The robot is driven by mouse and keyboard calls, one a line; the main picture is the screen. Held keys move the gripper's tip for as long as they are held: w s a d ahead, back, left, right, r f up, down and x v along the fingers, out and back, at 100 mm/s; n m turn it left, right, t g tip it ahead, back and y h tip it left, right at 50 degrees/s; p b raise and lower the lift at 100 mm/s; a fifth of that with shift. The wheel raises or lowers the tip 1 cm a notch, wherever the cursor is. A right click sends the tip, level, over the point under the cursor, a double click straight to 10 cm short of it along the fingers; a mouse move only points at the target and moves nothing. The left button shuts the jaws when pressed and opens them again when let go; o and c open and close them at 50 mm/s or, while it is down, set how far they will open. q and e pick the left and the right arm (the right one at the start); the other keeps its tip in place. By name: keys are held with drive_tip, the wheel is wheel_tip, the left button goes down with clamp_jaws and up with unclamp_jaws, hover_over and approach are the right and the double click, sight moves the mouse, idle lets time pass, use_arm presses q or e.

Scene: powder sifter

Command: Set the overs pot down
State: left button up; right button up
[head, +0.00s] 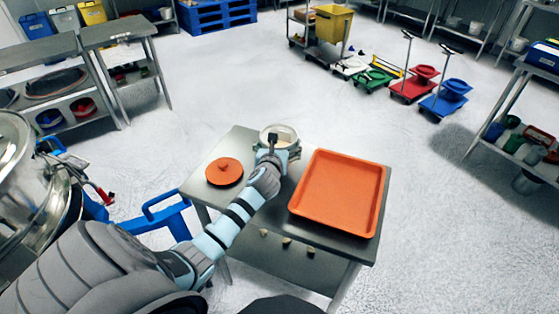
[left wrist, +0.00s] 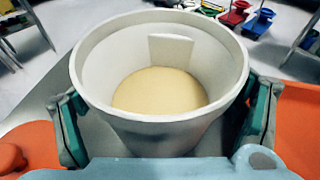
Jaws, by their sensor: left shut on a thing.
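The overs pot (head: 278,133) is a white round pot at the far edge of the small steel table (head: 236,150). In the left wrist view the pot (left wrist: 160,134) is upright and holds pale yellow powder, with a small white plate or tab against its inner far wall. My left gripper (head: 275,150) is shut on the pot, with one finger on each side of it in the left wrist view (left wrist: 160,125). Whether the pot's base touches the table is hidden. My right gripper is not in view.
An orange tray (head: 340,192) lies on the table, right of the pot. An orange lid with a knob (head: 224,171) lies to its left. A blue frame (head: 165,212) and a large shiny steel vessel (head: 30,190) stand at the left. Open floor surrounds the table's far side.

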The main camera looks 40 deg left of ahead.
use_arm(q)
wheel_tip(320, 180, down, 4)
drive_tip(key=shift+f+b, duration=0.1)
drive_tip(key=shift+b, duration=0.8)
drive_tip(key=shift+r, duration=0.2)
drive_tip(key=shift+f, duration=0.1)
drive_tip(key=o, duration=1.3)
drive_tip(key=shift+o, duration=0.2)
